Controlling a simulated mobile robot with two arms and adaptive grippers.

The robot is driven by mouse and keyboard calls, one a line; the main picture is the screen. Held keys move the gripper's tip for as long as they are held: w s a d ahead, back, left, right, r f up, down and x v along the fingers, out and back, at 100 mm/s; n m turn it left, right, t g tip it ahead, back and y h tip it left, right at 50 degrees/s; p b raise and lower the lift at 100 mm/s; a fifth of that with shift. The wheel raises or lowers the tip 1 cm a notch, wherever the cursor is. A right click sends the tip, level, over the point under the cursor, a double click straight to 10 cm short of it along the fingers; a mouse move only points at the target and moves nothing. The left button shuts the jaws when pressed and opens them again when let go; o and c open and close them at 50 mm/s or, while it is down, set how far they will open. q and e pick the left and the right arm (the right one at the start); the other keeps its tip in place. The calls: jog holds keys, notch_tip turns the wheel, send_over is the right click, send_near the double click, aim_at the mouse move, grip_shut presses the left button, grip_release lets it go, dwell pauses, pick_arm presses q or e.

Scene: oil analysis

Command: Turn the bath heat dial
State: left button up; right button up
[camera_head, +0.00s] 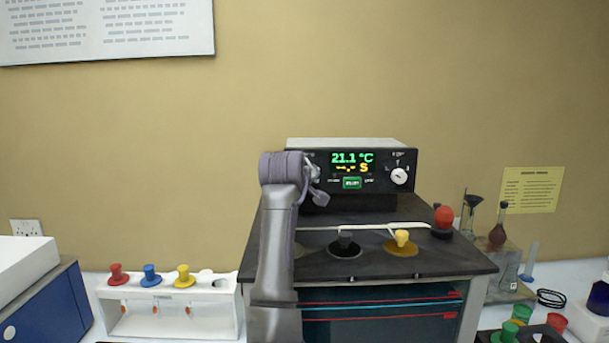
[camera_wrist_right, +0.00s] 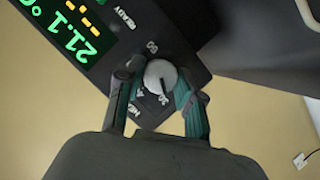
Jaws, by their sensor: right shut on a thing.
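The heat dial (camera_wrist_right: 160,76) is a light round knob with a dark pointer line, on the black front panel (camera_wrist_right: 112,60) of the bath unit. In the right wrist view it sits between the two fingers of my right gripper (camera_wrist_right: 158,84), which is shut on it. Part of a label and scale numbers show around the knob. In the head view my right gripper (camera_head: 313,183) is at the left end of the panel and hides most of this dial. The green display (camera_head: 352,158) reads 21.1 °C. My left gripper is not in view.
A second white dial (camera_head: 399,176) is at the panel's right end. A white rack (camera_head: 205,322) with coloured stoppers stands at left; glassware (camera_head: 498,225) stands at right.

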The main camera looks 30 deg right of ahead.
dwell(0.4)
jog(key=o, duration=1.1)
jog(key=shift+d+f, duration=0.1)
jog(key=shift+o, duration=0.2)
jog(key=v, duration=1.2)
